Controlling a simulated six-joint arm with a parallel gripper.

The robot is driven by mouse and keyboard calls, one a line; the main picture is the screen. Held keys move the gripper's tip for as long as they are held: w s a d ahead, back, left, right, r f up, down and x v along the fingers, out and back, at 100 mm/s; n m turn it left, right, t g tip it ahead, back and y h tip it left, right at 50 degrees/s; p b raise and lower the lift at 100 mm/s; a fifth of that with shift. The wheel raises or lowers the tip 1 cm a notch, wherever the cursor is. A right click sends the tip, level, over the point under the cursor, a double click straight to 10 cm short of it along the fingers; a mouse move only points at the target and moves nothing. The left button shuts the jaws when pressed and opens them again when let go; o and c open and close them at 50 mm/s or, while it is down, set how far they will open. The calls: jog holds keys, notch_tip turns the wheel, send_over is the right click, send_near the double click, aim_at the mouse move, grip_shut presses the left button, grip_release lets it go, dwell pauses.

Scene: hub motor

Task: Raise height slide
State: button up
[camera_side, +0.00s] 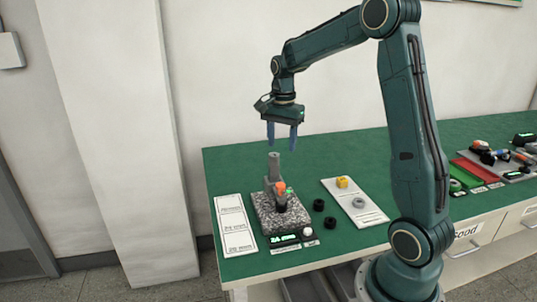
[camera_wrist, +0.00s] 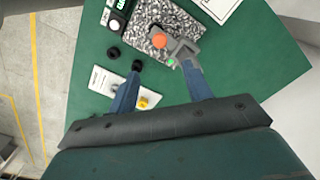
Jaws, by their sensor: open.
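A height gauge stands on a speckled granite base (camera_side: 268,212), with an upright grey column (camera_side: 274,168). A part with an orange cap (camera_side: 280,187) and a small green spot sits low by the column; which piece is the slide itself I cannot tell. In the wrist view the orange cap (camera_wrist: 158,41), green spot (camera_wrist: 171,62) and a grey bracket (camera_wrist: 186,50) show over the speckled base (camera_wrist: 168,18). My gripper (camera_side: 282,148) points down with two blue fingers, open and empty, above the column and apart from it. Its fingers also show in the wrist view (camera_wrist: 163,67).
A display reading in green (camera_side: 284,239) and a white knob stand at the base's front. Black rings (camera_side: 324,214) lie to the right, beside a white tray (camera_side: 365,212) with a yellow piece and a grey ring. A labelled white sheet (camera_side: 235,226) lies left. Green table is clear behind.

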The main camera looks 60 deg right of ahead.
aim_at(281, 184)
jog(key=shift+f, duration=0.1)
notch_tip(281, 184, down, 14)
jog(key=shift+r, duration=0.2)
dwell(0.6)
jog(key=shift+r, duration=0.1)
grip_shut()
